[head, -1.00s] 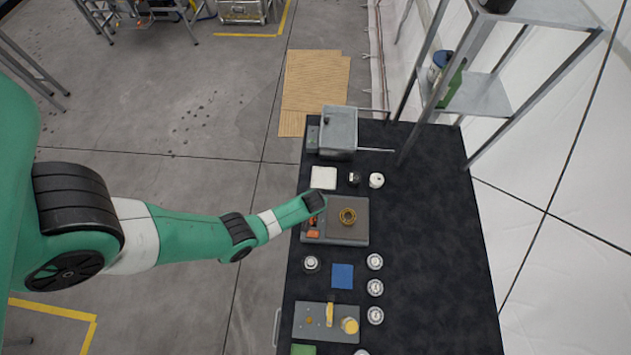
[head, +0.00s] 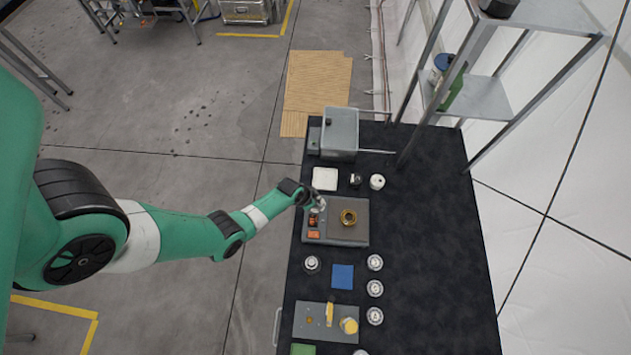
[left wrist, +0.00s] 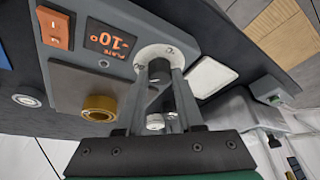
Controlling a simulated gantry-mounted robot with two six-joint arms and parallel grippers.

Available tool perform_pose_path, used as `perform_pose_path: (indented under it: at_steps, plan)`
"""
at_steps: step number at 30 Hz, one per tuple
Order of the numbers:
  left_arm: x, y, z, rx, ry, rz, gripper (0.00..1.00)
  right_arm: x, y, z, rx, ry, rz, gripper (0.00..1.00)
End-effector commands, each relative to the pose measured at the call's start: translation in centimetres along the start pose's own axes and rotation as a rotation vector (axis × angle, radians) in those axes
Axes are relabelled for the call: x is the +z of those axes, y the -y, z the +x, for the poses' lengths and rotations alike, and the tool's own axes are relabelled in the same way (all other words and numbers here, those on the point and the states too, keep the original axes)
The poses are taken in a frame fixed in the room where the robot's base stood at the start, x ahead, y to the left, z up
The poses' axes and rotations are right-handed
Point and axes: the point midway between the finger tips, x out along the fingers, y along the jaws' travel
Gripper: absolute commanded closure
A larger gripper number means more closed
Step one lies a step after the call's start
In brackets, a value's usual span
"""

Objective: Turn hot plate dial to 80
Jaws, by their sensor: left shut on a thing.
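The grey hot plate (head: 358,238) lies on the black-topped table, with a brass-coloured ring (head: 348,217) on its heating surface. Its control strip has an orange switch (head: 314,235), which also shows in the left wrist view (left wrist: 53,27). Beside the switch, the display (left wrist: 109,40) reads about -10° in orange, upside down in the left wrist view. My left gripper (head: 320,203) is at the strip's far end. In the left wrist view its fingers (left wrist: 160,72) are shut on the dark dial knob (left wrist: 158,68), in front of a white scale disc (left wrist: 146,54). The dial's pointer cannot be read. My right gripper is not in view.
A white square pad (head: 325,179) and two small containers stand just beyond the hot plate. A grey box-like device (head: 341,130) is farther back. A blue square (head: 342,276) and several round pieces lie nearer. The table's right side is clear.

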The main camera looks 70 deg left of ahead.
Motion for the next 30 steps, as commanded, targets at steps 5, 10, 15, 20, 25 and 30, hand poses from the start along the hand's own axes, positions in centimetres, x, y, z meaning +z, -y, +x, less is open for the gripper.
perform_pose_path:
  at_steps: [5, 10, 15, 20, 25, 30]
  plan:
    - [0.08, 0.12, 0.12, 0.036, -0.003, 0.09, 1.0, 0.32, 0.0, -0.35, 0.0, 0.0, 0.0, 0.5]
    - [0.09, 0.15, 0.08, 0.057, -0.004, 0.143, 1.0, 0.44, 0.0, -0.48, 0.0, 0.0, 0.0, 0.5]
    - [0.08, 0.13, 0.05, 0.066, -0.005, 0.165, 1.0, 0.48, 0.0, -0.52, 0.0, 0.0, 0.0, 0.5]
    - [0.09, 0.13, 0.04, 0.068, -0.004, 0.171, 1.0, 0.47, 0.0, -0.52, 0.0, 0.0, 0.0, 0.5]
    - [0.1, 0.12, 0.05, 0.067, -0.004, 0.171, 1.0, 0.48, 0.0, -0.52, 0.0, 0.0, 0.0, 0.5]
    - [0.09, 0.12, 0.04, 0.068, -0.004, 0.17, 0.4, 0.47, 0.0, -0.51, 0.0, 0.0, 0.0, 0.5]
